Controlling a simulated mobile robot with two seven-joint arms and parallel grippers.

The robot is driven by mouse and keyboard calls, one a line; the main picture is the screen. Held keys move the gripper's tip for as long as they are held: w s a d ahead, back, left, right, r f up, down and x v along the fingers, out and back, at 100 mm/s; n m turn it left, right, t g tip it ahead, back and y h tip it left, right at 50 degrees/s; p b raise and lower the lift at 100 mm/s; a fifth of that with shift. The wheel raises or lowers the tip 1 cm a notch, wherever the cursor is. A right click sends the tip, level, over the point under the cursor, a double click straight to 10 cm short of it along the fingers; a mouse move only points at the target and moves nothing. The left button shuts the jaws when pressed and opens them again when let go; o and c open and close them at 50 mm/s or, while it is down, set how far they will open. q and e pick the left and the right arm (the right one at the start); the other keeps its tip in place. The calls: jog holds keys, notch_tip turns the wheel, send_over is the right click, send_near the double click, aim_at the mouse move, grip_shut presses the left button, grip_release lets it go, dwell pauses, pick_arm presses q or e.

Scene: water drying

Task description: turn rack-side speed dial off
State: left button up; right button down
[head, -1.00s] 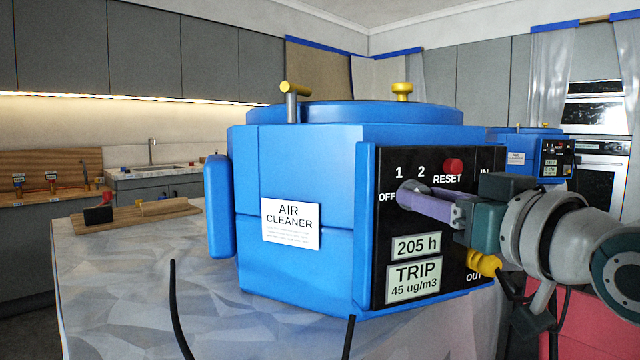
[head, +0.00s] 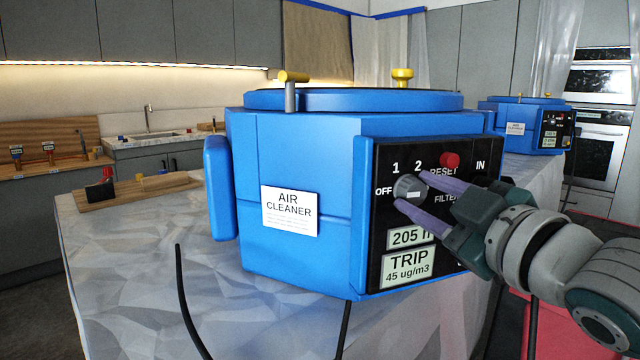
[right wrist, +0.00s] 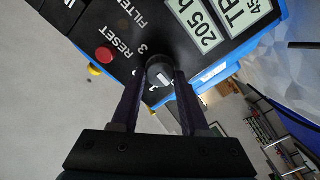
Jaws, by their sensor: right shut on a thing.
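A round grey speed dial (head: 409,186) sits on the black front panel (head: 385,160) of the near blue air cleaner (head: 290,150). OFF, 1 and 2 are printed around it. My right gripper (head: 411,192) is shut on the dial, one purple finger on its upper right and one below. The right wrist view shows the dial (right wrist: 159,72) between both fingers, with a white mark on its face. I cannot tell which setting the mark points to. My left gripper is not in view.
A red reset button (head: 450,160) lies just above the upper finger. A second blue air cleaner (head: 500,120) stands farther back right. A wooden board (head: 135,190) with small items is on the left of the pale table (head: 130,260). Black cables hang in front.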

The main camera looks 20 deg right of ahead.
jog(key=shift+n, duration=0.3)
jog(key=shift+c, duration=2)
grip_release()
jog(key=s, duration=1)
jog(key=shift+a, duration=0.25)
